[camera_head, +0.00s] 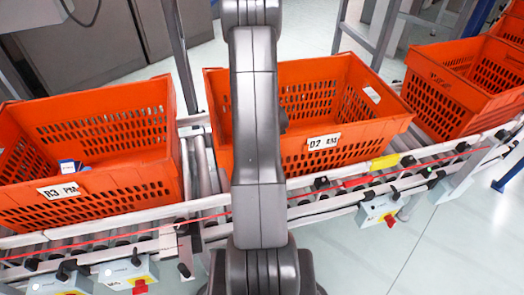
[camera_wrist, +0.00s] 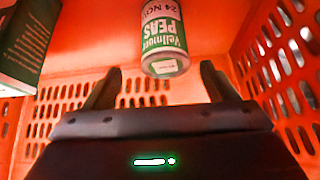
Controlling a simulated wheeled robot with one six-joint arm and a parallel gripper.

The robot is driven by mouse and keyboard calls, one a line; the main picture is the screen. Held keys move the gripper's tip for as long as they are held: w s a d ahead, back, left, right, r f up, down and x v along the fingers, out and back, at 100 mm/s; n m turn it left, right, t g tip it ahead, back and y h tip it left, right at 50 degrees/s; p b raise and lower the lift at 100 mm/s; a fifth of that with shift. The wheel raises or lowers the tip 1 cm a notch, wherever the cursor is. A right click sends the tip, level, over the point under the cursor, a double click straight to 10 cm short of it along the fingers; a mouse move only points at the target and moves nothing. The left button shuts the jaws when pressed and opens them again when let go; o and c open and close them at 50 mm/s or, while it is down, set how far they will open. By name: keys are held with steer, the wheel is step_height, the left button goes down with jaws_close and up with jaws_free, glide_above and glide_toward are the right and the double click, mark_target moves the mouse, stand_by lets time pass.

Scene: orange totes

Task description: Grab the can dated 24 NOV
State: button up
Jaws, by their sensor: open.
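The can (camera_wrist: 163,38) is green and white, and its label reads upside down in the wrist view: "Vellmore PEAS" and "24 NOV". It is at the top middle of that view, its upper part cut off by the frame edge. My gripper (camera_wrist: 160,72) is open, with one dark finger on each side of the can's near end. Gaps show between the can and both fingers; I cannot tell the depth between them. In the head view my arm hides the can and the gripper.

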steer(key=b+x, duration=0.1)
steer(key=x, duration=0.1)
steer(key=b+x, duration=0.1)
steer(key=x, duration=0.1)
steer(key=b+x, duration=0.1)
steer(key=x, duration=0.1)
steer(key=shift+w+a+f, duration=0.15)
steer(key=shift+w+a, duration=0.15)
steer(key=shift+a, duration=0.1)
steer(key=shift+c, duration=0.2)
steer(key=c, duration=1.2)
